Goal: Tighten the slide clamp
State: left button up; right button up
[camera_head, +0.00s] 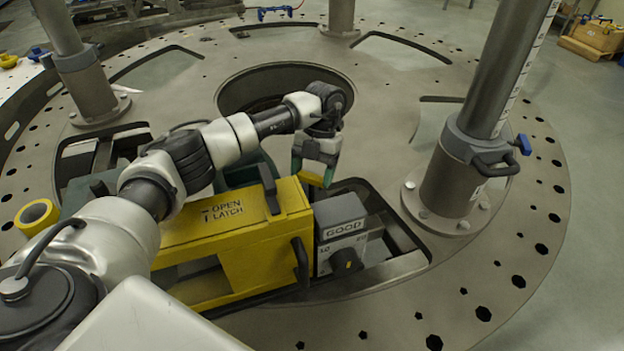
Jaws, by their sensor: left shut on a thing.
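My left gripper (315,172) points down just behind the right end of the yellow box (226,232) marked OPEN LATCH. It is shut on a small part with an orange-yellow face; the fingers hide most of it, so I cannot tell what it is. A grey block (341,215) marked GOOD stands against the box's right end, with a black knob (346,262) low on its front. A grey collar clamp (470,145) with a blue handle (524,144) sits around the ruler-marked post at right, apart from my gripper. I cannot tell which part is the slide clamp. My right gripper is out of view.
The round metal plate (390,90) has openings and a ring of holes. Posts (88,85) rise at left, back and right. A roll of yellow tape (37,215) lies left of the box. My left arm crosses above the box.

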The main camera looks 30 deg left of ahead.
pick_arm(q)
jog(key=m+y+b, duration=0.1)
jog(key=m+b, duration=0.2)
jog(key=m, duration=0.1)
jog(key=shift+m+y, duration=0.3)
jog(key=shift+y, duration=0.1)
jog(key=shift+d+m+t+y+b, duration=0.1)
jog(key=shift+m+t+y+b, duration=0.35)
jog(key=shift+m, duration=0.65)
jog(key=shift+m+t+y+b, duration=0.3)
jog(key=shift+m+b, duration=0.2)
jog(key=shift+m, duration=0.6)
jog(key=shift+r, duration=0.1)
jog(key=o, duration=0.9)
jog(key=v, duration=1)
jog(key=shift+w+d+r, duration=0.15)
jog(key=shift+w+r, duration=0.05)
jog(key=shift+r, duration=0.1)
